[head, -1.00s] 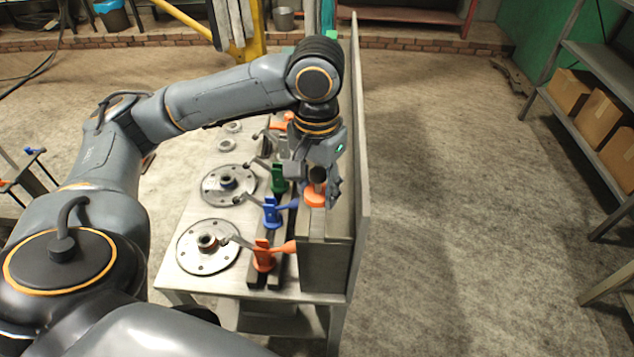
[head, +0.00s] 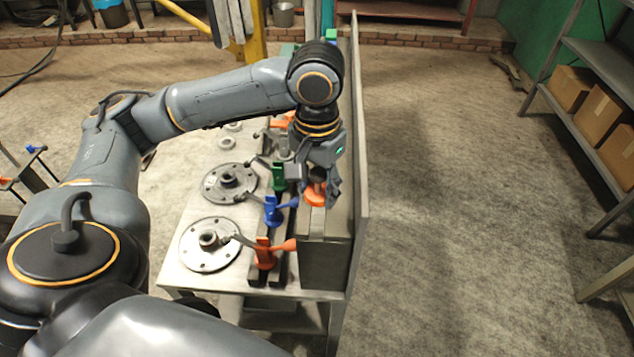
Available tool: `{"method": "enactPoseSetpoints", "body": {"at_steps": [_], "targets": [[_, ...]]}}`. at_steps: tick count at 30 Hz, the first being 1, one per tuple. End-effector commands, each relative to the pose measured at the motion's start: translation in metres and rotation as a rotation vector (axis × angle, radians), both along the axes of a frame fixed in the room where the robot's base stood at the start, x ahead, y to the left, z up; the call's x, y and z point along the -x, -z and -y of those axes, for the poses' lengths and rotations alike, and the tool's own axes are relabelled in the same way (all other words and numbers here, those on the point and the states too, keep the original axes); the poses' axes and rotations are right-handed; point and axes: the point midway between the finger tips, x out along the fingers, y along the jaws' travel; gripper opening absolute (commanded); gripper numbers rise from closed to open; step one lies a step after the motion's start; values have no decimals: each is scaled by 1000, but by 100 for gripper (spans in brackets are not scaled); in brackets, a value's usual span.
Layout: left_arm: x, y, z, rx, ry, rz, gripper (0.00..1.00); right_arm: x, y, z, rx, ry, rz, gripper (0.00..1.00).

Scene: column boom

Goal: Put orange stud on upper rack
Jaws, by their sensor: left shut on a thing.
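My left gripper (head: 322,180) reaches in from the left and points down over the right side of the bench. It is shut on the orange stud (head: 314,195), which shows just below and between the fingers. The stud is over the top of the upper rack (head: 326,225), a tall grey block against the upright panel. I cannot tell whether the stud touches the rack. The fingers hide part of the stud. My right gripper is not in view.
A lower dark rail (head: 276,268) holds an orange piece (head: 264,255), a blue piece (head: 272,212) and a green piece (head: 279,178). Flanged discs (head: 210,262) lie on the bench to the left. A tall thin panel (head: 361,170) borders the rack on the right.

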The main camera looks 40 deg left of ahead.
Motion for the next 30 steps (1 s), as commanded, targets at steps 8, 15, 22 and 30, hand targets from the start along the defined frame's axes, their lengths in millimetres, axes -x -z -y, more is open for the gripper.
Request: {"method": "enactPoseSetpoints", "body": {"at_steps": [8,15,22,30], "targets": [[0,2,0,0,0,0,12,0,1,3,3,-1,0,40],[0,8,0,0,-1,0,12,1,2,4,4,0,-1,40],[0,15,0,0,0,-1,12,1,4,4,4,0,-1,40],[0,23,0,0,0,0,12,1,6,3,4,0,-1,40]]}}
